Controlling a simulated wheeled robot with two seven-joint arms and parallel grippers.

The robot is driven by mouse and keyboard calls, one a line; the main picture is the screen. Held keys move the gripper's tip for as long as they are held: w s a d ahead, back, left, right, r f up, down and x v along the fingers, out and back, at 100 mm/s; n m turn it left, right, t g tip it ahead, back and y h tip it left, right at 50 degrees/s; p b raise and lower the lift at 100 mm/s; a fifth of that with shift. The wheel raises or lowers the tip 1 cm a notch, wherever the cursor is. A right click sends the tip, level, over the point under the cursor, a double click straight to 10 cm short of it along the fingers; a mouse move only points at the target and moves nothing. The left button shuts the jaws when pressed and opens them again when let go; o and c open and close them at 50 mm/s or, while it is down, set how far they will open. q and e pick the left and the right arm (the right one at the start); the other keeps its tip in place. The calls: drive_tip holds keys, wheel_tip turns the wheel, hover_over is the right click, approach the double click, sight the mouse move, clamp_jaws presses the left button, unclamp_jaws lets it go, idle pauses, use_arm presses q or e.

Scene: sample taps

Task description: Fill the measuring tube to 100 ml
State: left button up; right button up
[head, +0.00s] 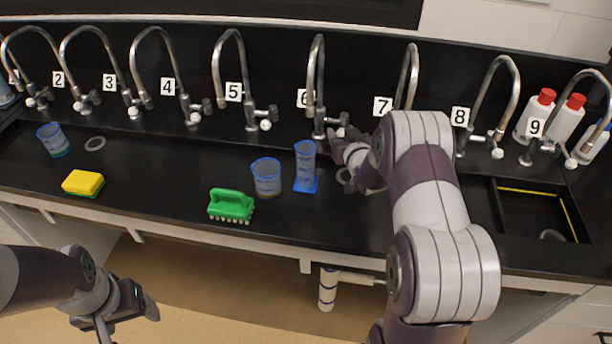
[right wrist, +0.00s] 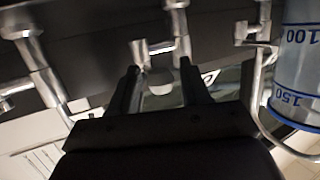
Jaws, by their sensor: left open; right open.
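The measuring tube (head: 306,170), clear with blue trim and a blue foot, stands upright on the black counter below the spout of tap 6 (head: 319,75). Part of a clear vessel with blue marks 100 and 150 (right wrist: 298,60) shows at the right edge of the right wrist view; I cannot tell the water level. My right gripper (head: 343,147) is open at tap 6's handle, right of the tube. In the right wrist view its fingers (right wrist: 160,78) stand either side of a pale knob (right wrist: 159,84); contact is unclear. My left gripper (head: 128,312) is open and empty before the counter.
A blue-rimmed beaker (head: 267,178) stands just left of the tube, with a green brush (head: 231,205) nearer the front. A yellow sponge (head: 83,182) and another beaker (head: 53,140) are at the left. Numbered taps line the back. Red-capped bottles (head: 535,115) stand at the right.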

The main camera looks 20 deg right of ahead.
drive_tip(key=shift+s+d, duration=0.25)
drive_tip(key=shift+d, duration=0.8)
drive_tip(key=shift+s+d, duration=0.25)
drive_tip(key=shift+d, duration=0.8)
idle(1.1)
drive_tip(key=shift+w+a, duration=0.15)
drive_tip(key=shift+a, duration=0.65)
drive_tip(key=shift+w+a, duration=0.1)
drive_tip(key=shift+a, duration=0.65)
idle(0.4)
